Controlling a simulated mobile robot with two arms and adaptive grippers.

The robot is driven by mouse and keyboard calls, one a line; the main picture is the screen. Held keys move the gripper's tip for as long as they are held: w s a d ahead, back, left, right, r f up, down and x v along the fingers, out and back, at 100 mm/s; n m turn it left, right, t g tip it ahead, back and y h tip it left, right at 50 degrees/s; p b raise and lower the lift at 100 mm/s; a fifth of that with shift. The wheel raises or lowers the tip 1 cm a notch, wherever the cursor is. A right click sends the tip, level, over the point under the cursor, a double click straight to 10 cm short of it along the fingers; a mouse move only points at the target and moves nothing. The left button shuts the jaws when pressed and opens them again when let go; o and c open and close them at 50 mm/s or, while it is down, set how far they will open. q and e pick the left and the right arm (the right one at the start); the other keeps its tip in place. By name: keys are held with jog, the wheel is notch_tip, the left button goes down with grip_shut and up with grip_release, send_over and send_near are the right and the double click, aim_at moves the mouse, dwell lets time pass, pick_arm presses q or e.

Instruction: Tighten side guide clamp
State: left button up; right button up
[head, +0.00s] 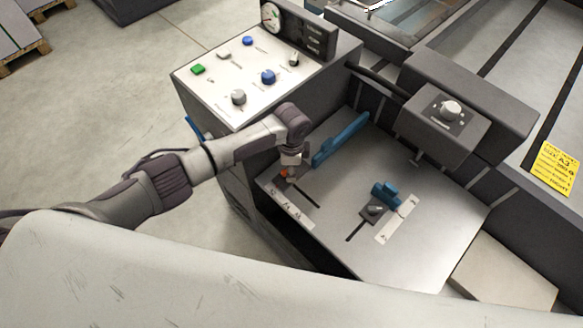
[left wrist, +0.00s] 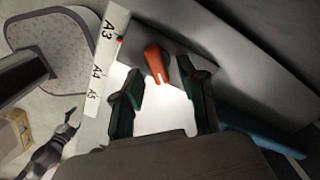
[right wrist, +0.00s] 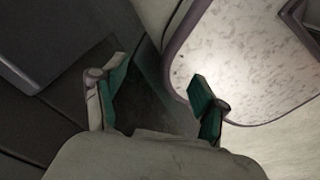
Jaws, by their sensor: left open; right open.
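The side guide clamp's orange lever (left wrist: 156,62) sits on a grey plate beside a white scale (left wrist: 98,72) marked A3, A4 and A5. In the head view the orange lever (head: 284,173) is partly hidden by my left gripper (head: 291,160). The blue side guide (head: 341,138) stands on the metal feed table just right of it. In its wrist view my left gripper (left wrist: 161,84) is open, with the lever just beyond and between its fingertips, seemingly apart from them. My right gripper (right wrist: 158,80) is open and empty, and outside the head view.
A smaller blue stop (head: 386,193) with a grey lever stands farther right on the feed table (head: 400,262), beside another scale (head: 398,220). A control panel (head: 225,76) with knobs is at the back. A dark box with a dial (head: 446,112) overhangs the table's right side.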

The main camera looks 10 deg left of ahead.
pick_arm(q)
notch_tip(320, 180, up, 12)
dwell(0.4)
jog(key=shift+f, duration=0.1)
